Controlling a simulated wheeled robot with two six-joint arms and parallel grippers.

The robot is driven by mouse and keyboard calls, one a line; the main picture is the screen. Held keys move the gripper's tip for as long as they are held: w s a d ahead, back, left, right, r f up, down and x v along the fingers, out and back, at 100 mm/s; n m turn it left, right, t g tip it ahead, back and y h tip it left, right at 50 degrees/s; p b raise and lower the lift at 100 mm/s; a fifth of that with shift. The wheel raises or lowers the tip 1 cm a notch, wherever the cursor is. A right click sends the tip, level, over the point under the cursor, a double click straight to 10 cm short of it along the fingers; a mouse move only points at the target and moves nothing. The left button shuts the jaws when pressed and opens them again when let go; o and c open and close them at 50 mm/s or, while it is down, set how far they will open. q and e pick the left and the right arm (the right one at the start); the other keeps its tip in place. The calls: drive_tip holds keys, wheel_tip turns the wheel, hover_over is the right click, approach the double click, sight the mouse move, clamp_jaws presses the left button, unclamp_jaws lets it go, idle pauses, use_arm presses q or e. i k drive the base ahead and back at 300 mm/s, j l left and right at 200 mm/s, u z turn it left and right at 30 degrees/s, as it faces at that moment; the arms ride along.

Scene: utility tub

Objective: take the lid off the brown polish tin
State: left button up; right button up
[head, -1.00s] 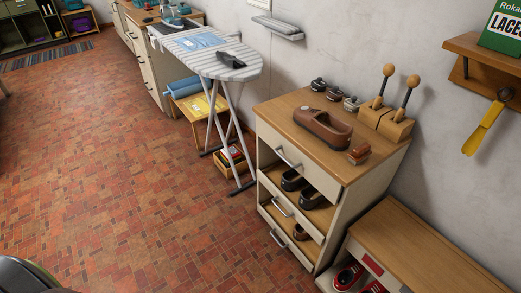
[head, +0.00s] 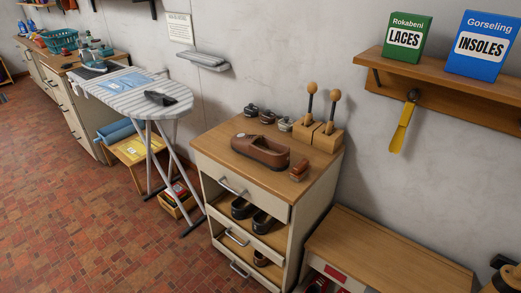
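Three small lidded tins stand in a row at the back of the cabinet top: a dark left tin (head: 250,110), a dark middle tin (head: 267,117) and a paler grey right tin (head: 285,124). Each seems to have a knob on top and its lid on. They are too small for me to tell which is the brown polish tin.
Two long-handled tools stand in wooden blocks (head: 318,135) right of the tins. The cabinet (head: 232,185) has open shelves with shoes. An ironing board (head: 150,92) stands to its left. A lower bench (head: 385,255) and a wall shelf (head: 450,78) are right. Floor at left (head: 70,200) is clear.

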sight(268, 116)
drive_tip(key=i+j+z, duration=0.15)
drive_tip(key=j, duration=0.25)
drive_tip(key=i+j+z, duration=0.2)
drive_tip(key=j, duration=0.25)
drive_tip(key=i+j+z, duration=0.15)
drive_tip(key=j, duration=0.3)
drive_tip(key=j+z, duration=0.2)
drive_tip(key=j, duration=0.2)
drive_tip(key=i+j+z, duration=0.15)
drive_tip(key=j, duration=0.35)
drive_tip(key=k, duration=0.05)
